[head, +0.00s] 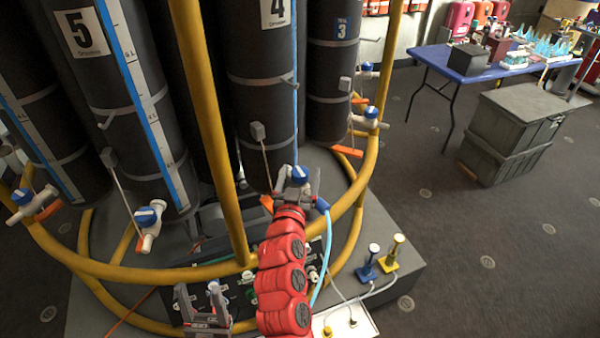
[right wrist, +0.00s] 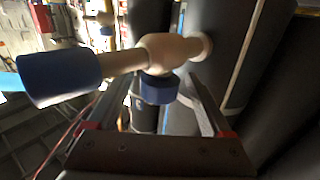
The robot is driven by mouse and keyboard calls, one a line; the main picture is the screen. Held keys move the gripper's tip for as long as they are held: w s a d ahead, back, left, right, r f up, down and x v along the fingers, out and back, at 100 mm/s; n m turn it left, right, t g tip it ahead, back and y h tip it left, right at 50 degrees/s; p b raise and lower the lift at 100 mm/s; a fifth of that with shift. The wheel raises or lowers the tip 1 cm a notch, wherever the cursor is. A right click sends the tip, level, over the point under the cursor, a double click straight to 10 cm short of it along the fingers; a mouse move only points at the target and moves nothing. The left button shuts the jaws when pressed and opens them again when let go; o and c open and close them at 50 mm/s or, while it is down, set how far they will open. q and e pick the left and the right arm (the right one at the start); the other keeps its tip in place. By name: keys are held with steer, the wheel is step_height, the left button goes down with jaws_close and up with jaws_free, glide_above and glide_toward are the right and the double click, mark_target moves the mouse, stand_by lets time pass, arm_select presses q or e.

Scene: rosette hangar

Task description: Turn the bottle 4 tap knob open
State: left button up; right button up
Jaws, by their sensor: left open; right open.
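Bottle 4 (head: 265,100) is a tall black cylinder with a white "4" label, in the middle of the head view. Its tap has a blue knob (head: 300,174) low on the bottle, partly hidden by my right gripper (head: 297,184). The right wrist view shows the pale tap body (right wrist: 172,50) and the blue knob (right wrist: 158,88) below it. The open fingers of my right gripper (right wrist: 160,95) lie to either side of the knob in that view; I cannot tell whether they touch it. My left gripper (head: 201,300) is open and empty at the bottom of the head view.
Yellow rails (head: 215,130) ring the bottles, one upright left of bottle 4. Bottle 5 (head: 105,110) and bottle 3 (head: 332,70) stand on either side. A blue hose (head: 325,240) hangs beside my right arm. Open floor lies to the right, before grey crates (head: 510,125).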

jaws_close()
steer(key=p, duration=0.2)
steer(key=n+y+p, duration=0.1)
steer(key=shift+d+r+y+p, duration=0.2)
steer(key=shift+y+p, duration=0.1)
steer(key=shift+p, duration=0.1)
steer(key=shift+a+f+y+p, duration=0.1)
steer(key=shift+y+p, duration=0.2)
steer(key=shift+p, duration=0.15)
steer(key=shift+f, duration=0.1)
jaws_free()
